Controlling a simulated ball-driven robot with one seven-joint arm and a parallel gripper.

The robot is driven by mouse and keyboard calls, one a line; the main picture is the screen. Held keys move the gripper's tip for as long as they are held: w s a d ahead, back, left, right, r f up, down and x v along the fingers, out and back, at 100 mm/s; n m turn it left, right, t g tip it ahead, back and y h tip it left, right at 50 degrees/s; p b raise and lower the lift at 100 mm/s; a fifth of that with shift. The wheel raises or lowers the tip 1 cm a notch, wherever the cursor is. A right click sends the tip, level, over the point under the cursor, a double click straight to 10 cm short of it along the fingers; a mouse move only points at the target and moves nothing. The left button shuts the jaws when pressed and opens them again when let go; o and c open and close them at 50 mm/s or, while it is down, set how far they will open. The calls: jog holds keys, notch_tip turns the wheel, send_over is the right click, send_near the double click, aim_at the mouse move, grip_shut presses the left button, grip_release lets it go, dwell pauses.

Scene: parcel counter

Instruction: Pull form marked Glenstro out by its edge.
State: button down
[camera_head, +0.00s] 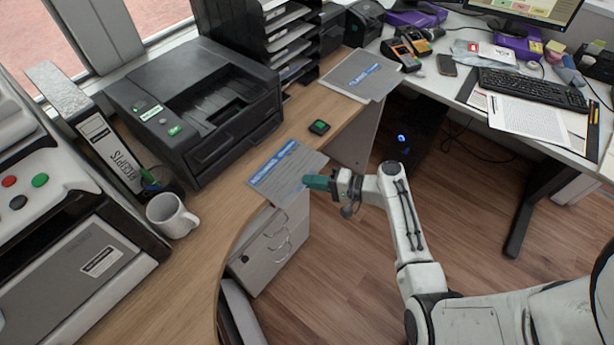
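A grey form with a blue header strip (282,165) lies on the wooden counter beside its curved edge, its lower right part reaching over the rim. A second form with blue lettering (362,74) lies further back on the counter. The print on both is too small to read, so I cannot tell which is marked Glenstro. My gripper (316,182) has green fingertips and comes in from the right. Its tips are at the right edge of the nearer form and overlap it in the picture. I cannot tell whether the fingers are apart or closed on the form.
A small dark device with a green top (319,127) sits behind the nearer form. A black printer (195,100), a white mug (172,215) and a receipts binder (100,140) stand to the left. Open floor (330,270) lies in front of the counter.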

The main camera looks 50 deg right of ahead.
jog(key=shift+s, duration=0.6)
jog(key=s+r+p, duration=0.1)
jog(key=s, duration=0.1)
jog(key=s+r+p, duration=0.2)
jog(key=shift+d+p, duration=0.15)
jog(key=shift+p, duration=0.15)
